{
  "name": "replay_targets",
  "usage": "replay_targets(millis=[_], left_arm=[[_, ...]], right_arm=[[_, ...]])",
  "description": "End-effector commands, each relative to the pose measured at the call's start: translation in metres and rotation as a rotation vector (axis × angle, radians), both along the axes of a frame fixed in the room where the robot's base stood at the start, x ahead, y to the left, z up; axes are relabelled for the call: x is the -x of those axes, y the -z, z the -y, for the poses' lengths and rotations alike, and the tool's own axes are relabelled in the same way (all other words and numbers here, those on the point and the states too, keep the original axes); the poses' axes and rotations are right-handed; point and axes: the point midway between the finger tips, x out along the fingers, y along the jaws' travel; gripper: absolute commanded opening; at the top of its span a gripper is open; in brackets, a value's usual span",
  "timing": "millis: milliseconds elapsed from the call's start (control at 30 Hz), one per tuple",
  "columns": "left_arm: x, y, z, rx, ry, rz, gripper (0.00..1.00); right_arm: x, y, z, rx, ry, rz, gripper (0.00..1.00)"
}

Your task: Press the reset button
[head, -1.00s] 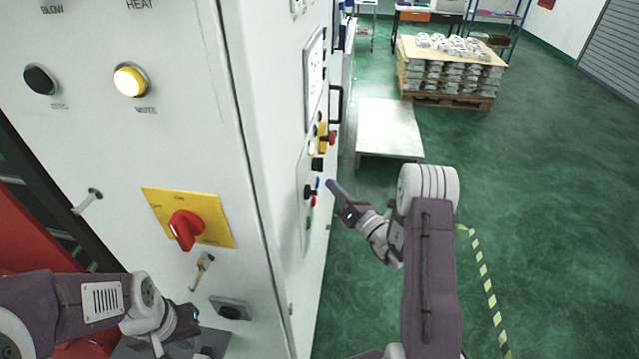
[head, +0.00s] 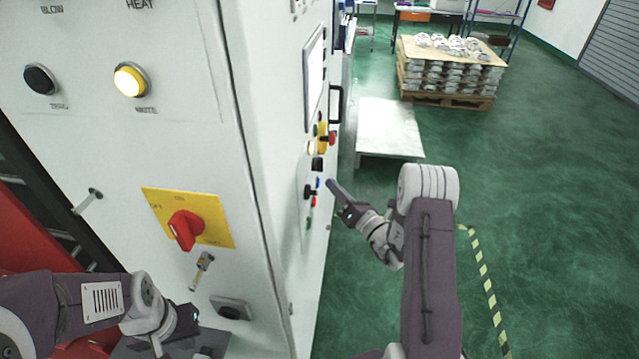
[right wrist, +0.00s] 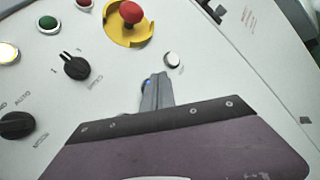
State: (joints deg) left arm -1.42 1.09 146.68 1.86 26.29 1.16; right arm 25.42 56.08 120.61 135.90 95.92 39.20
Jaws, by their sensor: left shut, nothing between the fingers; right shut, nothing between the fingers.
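A small blue button (head: 318,183) sits on the side control panel of the white cabinet. It also shows in the right wrist view (right wrist: 146,84), partly hidden behind my fingertips. I cannot read a label on it, so I cannot tell whether it is the reset button. My right gripper (head: 331,184) is shut and empty, with its tips close to the blue button. In the right wrist view its fingers (right wrist: 157,88) point at the panel; contact cannot be told. My left gripper (head: 193,318) is shut and empty, low in front of the cabinet.
Around the blue button are a white button (right wrist: 173,59), a black selector (right wrist: 77,66) and a red emergency stop (right wrist: 131,12) on yellow. A red rotary switch (head: 186,228) faces my left arm. The green floor (head: 550,200) at right is free.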

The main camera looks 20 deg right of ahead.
Motion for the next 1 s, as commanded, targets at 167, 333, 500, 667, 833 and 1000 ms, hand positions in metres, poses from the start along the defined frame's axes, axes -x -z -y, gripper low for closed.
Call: replay_targets(millis=[167, 333, 500, 667, 833, 1000], left_arm=[[0.000, 0.000, 0.000, 0.000, 0.000, 0.000, 0.00], [0.000, 0.001, 0.000, 0.000, 0.000, 0.000, 0.00], [0.000, 0.001, 0.000, 0.000, 0.000, 0.000, 0.00], [0.000, 0.001, 0.000, 0.000, 0.000, 0.000, 0.00], [0.000, 0.001, 0.000, 0.000, 0.000, 0.000, 0.00], [0.000, 0.001, 0.000, 0.000, 0.000, 0.000, 0.00]], right_arm=[[-0.001, 0.000, -0.002, 0.000, -0.001, 0.000, 0.00], [-0.003, 0.000, -0.008, 0.000, -0.001, 0.000, 0.00], [-0.004, 0.000, -0.008, 0.000, 0.000, 0.000, 0.00], [-0.004, 0.000, -0.008, 0.000, 0.000, 0.000, 0.00], [-0.004, 0.000, -0.009, 0.000, 0.000, 0.000, 0.00], [-0.005, 0.000, -0.011, 0.000, -0.001, 0.000, 0.00]])
